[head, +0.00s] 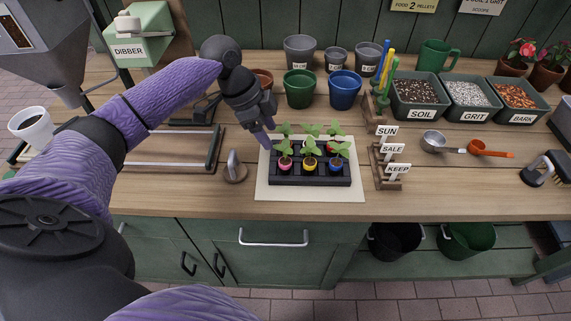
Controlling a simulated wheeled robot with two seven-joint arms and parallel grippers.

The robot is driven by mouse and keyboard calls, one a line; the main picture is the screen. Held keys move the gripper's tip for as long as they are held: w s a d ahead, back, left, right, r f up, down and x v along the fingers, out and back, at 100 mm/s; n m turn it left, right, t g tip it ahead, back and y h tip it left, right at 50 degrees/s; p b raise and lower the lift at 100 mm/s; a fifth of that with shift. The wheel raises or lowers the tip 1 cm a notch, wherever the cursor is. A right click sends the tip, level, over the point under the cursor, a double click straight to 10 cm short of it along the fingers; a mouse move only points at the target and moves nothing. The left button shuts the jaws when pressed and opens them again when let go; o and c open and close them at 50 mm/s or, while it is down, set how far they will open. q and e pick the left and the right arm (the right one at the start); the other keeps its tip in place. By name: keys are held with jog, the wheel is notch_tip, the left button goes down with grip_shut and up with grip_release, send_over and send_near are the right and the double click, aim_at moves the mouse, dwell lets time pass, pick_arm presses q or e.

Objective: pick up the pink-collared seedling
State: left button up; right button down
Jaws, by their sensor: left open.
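The pink-collared seedling (285,165) stands upright in the front left cell of a black seedling tray (310,181) on a pale mat (310,196). Its leaves are green. Seedlings with yellow (309,163) and blue (334,163) collars stand to its right, and a red collar shows behind. Back-row plants are partly hidden by the front leaves. My left gripper (268,129) is open, fingers pointing down, above and just behind-left of the pink-collared seedling, apart from it. My right gripper is not in view.
A small upright metal tool on a wooden base (234,169) stands left of the mat. Wooden label stands (388,168) are close on its right. Green (299,89) and blue (345,90) pots stand behind. A scoop (465,146) lies farther right. The bench front is clear.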

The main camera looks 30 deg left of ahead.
aim_at(285, 161)
pick_arm(q)
jog(key=b+x, duration=0.3)
jog(key=x, duration=0.6)
jog(key=shift+s+a+f, duration=0.1)
jog(key=shift+a+f, duration=0.05)
jog(key=shift+f, duration=0.15)
jog(key=shift+c, duration=0.5)
grip_shut()
